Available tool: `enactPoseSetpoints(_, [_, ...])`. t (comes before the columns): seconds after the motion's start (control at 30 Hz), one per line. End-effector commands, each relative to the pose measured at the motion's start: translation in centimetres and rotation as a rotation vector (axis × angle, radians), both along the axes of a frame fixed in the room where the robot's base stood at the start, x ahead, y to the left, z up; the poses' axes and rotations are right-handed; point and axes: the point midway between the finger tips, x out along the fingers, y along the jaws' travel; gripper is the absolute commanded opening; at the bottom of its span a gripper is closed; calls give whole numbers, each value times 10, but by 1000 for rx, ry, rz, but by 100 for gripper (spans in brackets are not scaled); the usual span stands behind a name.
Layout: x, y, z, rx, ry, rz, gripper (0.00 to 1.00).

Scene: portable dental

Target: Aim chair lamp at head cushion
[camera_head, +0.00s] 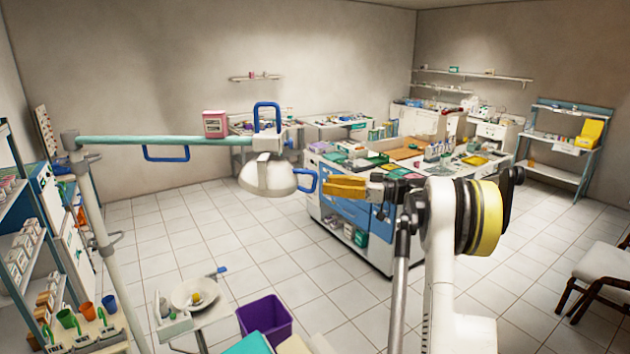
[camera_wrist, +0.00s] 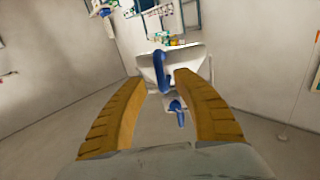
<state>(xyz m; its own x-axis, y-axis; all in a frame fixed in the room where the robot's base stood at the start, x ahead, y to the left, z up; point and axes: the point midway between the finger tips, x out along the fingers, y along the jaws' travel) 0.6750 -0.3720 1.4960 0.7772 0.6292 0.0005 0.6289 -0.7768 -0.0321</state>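The chair lamp has a white domed head (camera_head: 268,178) hanging at the end of a pale green arm (camera_head: 160,140). A blue loop handle (camera_head: 307,181) stands on the head's right side, and another blue loop is above it. My gripper (camera_head: 332,186), with yellow fingers, is just right of the side handle. In the wrist view, the fingers of my gripper (camera_wrist: 158,82) are open, with the blue handle (camera_wrist: 160,68) in the gap and the white lamp head (camera_wrist: 192,64) behind. I cannot tell whether they touch it. No head cushion is clearly identifiable; a teal surface (camera_head: 248,344) is cut off at the bottom.
A cluttered cabinet island (camera_head: 345,210) stands behind my gripper. A white lamp post (camera_head: 98,222) is at left near shelves. A purple bin (camera_head: 265,317) and a small basin (camera_head: 195,293) are below the lamp. Tiled floor (camera_head: 180,220) is open behind.

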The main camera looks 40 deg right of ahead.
Motion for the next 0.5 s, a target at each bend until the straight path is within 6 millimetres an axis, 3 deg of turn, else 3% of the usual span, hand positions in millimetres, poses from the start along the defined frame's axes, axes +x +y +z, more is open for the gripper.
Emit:
enactPoseSetpoints(0.2, [27, 22, 1, 0, 1, 0, 35])
enactPoseSetpoints(0.5, [36, 29, 0, 0, 1, -1, 35])
